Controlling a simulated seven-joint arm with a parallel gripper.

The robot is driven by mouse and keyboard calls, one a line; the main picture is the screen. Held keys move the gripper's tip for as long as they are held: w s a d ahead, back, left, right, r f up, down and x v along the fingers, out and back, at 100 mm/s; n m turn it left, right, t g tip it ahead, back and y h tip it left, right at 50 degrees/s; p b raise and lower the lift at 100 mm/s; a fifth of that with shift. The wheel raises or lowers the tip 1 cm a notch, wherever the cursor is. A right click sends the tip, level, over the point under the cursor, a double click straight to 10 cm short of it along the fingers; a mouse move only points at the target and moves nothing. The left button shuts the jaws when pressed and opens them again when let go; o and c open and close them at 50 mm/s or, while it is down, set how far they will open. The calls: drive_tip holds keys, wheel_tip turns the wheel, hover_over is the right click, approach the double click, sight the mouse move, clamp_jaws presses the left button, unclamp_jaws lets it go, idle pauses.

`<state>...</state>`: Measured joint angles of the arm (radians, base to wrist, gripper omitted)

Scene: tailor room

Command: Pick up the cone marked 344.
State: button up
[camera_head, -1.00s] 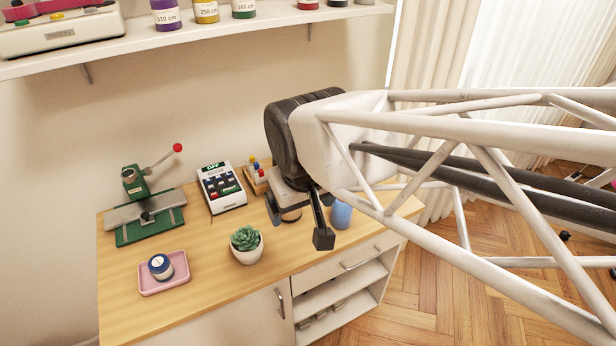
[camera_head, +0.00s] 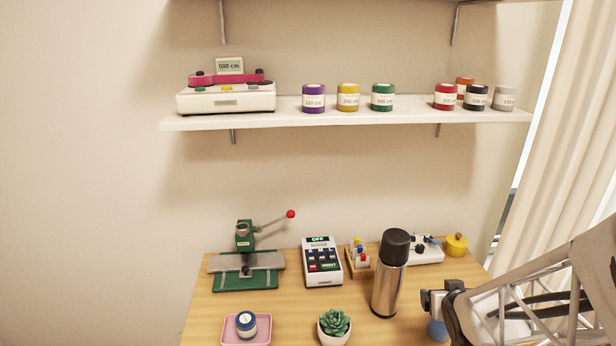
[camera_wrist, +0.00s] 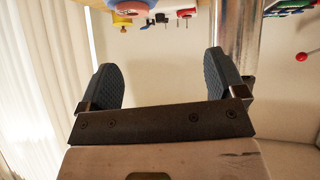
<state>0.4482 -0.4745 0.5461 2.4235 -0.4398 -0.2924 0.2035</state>
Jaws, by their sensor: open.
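No marking reading 344 is legible on anything, so I cannot tell for sure which thing is the cone. A blue round thing (camera_head: 437,330) stands on the table at the lower right of the head view, partly hidden by my gripper (camera_head: 440,298). In the wrist view a blue thing with a pinkish middle (camera_wrist: 130,8) is cut by the top edge, beyond the gap between the fingers. My gripper (camera_wrist: 160,62) is open, and nothing is between its fingers.
A steel flask (camera_head: 388,285) stands close left of my gripper. A plant (camera_head: 334,325), a pink tray (camera_head: 229,336) with a blue jar (camera_head: 246,322), a keypad device (camera_head: 322,262) and a green press (camera_head: 246,268) share the table. Labelled spools (camera_head: 347,98) stand on the shelf (camera_head: 300,118).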

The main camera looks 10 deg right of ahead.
drive_tip(key=s+d+f+t, duration=0.1)
drive_tip(key=d+f+t, duration=0.2)
drive_tip(key=f, duration=0.3)
drive_tip(key=shift+d+y, duration=0.2)
drive_tip(key=shift+y, duration=0.2)
drive_tip(key=shift+f, duration=0.15)
drive_tip(key=shift+x, duration=2.45)
drive_tip(key=c, duration=1.1)
